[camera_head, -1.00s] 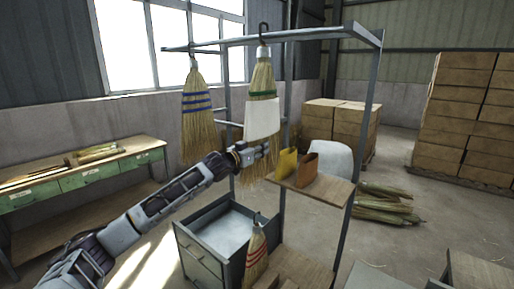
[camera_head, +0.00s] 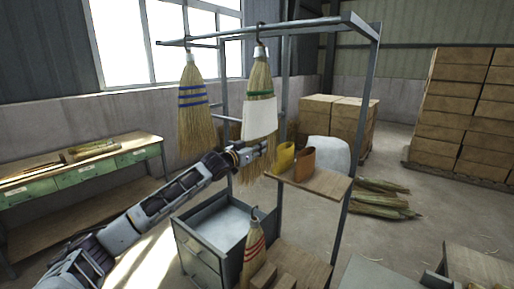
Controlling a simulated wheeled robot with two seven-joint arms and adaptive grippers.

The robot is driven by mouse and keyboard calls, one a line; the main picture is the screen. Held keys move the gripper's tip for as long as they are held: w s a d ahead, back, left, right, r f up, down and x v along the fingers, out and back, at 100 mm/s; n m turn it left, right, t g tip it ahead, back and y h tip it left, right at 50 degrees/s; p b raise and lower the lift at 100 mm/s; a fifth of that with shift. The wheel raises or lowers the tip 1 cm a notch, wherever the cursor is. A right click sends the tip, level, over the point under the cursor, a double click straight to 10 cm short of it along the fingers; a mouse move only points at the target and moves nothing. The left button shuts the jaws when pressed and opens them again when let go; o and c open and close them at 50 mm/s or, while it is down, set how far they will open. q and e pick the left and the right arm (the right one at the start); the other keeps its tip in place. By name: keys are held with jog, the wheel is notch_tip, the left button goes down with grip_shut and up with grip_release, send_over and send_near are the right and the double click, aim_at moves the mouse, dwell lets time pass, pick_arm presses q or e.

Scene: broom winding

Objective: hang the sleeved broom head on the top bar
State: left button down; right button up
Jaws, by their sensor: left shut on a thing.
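The sleeved broom head (camera_head: 260,80) hangs upright at the rack, with a green band and a white sleeve (camera_head: 259,118) around its middle. Its dark hook (camera_head: 259,29) shows at the top bar (camera_head: 303,28), with its curve just above the bar. I cannot tell whether the hook bears on the bar. My left gripper (camera_head: 264,149) is shut on the straw below the sleeve. The gripper's fingertips are partly hidden in the straw. My right gripper is not in view.
A blue-banded broom head (camera_head: 194,110) hangs left on the same bar. A red-banded one (camera_head: 254,250) stands below by a grey drawer box (camera_head: 200,258). Yellow (camera_head: 284,158) and brown (camera_head: 305,163) sleeves stand on the rack shelf (camera_head: 325,183). Stacked cartons (camera_head: 332,120) stand behind.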

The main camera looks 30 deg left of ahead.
pick_arm(q)
jog(key=c, duration=0.9)
grip_release()
jog(key=shift+r, duration=0.1)
jog(key=shift+s, duration=0.25)
jog(key=s, duration=0.7)
jog(key=s+a, duration=0.1)
jog(key=s, duration=0.3)
jog(key=shift+s, duration=0.25)
dwell(0.7)
jog(key=shift+d+m, duration=0.1)
jog(key=shift+m, duration=0.4)
dwell(0.4)
